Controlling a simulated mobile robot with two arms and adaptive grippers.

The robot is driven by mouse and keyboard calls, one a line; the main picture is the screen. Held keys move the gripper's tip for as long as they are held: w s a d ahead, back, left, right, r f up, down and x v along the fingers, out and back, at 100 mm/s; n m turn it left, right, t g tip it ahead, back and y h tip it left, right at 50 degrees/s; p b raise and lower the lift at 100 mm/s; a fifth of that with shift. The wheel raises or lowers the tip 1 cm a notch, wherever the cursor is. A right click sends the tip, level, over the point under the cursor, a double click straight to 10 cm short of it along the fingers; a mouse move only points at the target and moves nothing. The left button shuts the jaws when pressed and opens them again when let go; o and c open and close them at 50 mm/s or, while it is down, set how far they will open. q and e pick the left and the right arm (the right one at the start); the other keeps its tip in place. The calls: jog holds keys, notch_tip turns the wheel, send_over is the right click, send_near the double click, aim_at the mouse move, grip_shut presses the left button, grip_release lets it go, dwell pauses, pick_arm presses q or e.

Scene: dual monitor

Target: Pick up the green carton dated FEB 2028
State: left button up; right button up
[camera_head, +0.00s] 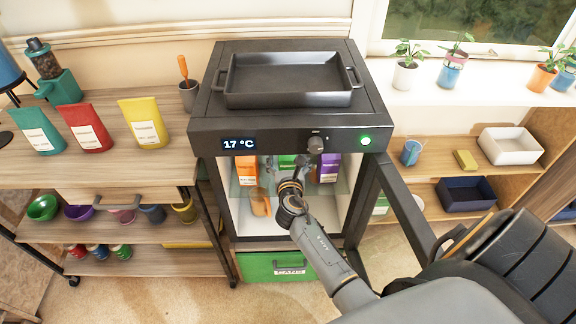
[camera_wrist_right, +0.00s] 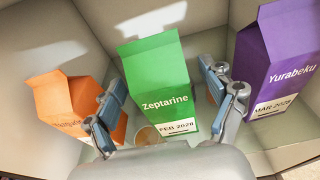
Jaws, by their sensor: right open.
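The green carton (camera_wrist_right: 156,82) reads "Zeptarine" and "FEB 2028" in the right wrist view. It stands upright in the lit cabinet (camera_head: 229,213), between an orange and a purple carton. In the head view the green carton (camera_head: 287,160) is mostly hidden by my right arm. My right gripper (camera_wrist_right: 160,92) is open, with one finger on each side of the green carton; I cannot tell whether they touch it. In the head view the right gripper (camera_head: 286,172) reaches inside the cabinet. My left gripper is not in view.
The orange carton (camera_wrist_right: 65,105) is close to the left finger, its label partly hidden. The purple carton (camera_wrist_right: 277,62), marked "MAR 2028", stands right of the right finger. The cabinet door (camera_head: 404,212) is open at the right. A black tray (camera_head: 290,98) sits on top.

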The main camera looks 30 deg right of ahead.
jog(key=shift+c, duration=0.2)
jog(key=c, duration=1.5)
jog(key=shift+r, duration=0.15)
jog(key=shift+c, duration=0.5)
jog(key=shift+r, duration=0.1)
